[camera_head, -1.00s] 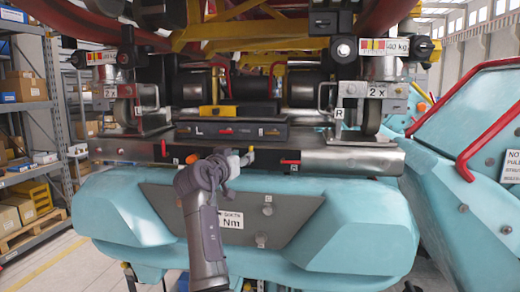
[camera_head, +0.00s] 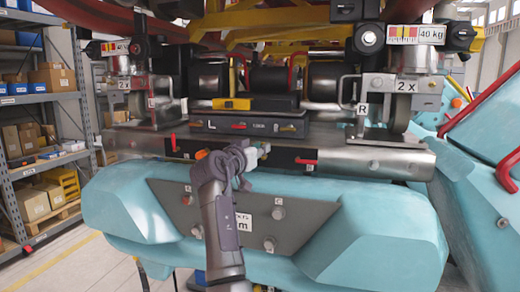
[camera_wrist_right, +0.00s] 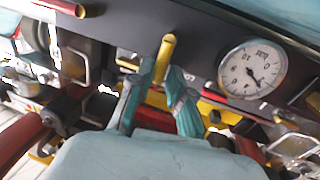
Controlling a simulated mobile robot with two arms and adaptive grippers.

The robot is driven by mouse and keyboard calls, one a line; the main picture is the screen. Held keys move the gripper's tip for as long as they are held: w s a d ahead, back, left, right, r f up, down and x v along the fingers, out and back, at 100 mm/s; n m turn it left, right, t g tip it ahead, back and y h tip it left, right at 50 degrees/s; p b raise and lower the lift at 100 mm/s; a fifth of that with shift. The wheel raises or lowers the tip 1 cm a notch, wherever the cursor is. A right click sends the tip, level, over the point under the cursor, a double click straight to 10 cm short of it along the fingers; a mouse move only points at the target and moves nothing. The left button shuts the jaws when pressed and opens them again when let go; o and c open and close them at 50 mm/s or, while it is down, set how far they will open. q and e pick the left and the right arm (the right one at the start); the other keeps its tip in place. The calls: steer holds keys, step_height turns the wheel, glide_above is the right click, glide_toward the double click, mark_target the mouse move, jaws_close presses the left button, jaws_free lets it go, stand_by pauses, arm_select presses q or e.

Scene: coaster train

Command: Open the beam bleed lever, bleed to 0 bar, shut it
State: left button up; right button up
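The yellow beam bleed lever (camera_wrist_right: 165,58) stands between the two teal fingertips of my right gripper (camera_wrist_right: 160,72) in the right wrist view. The fingertips are close on both sides of it; I cannot tell whether they press on it. A round white pressure gauge (camera_wrist_right: 252,68) is beside the lever, upside down in the wrist view. Its dark needle points to the lower right; the exact reading is too small to tell. My left gripper is not in view.
A red lever (camera_head: 306,161) is on the beam right of my gripper, another red handle (camera_head: 173,142) to its left. The turquoise train front (camera_head: 390,230) bulges below. A grey panel (camera_head: 285,220) is on it. Shelves (camera_head: 45,130) stand at the left.

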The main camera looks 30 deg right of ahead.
steer(key=shift+d, duration=0.1)
jaws_close()
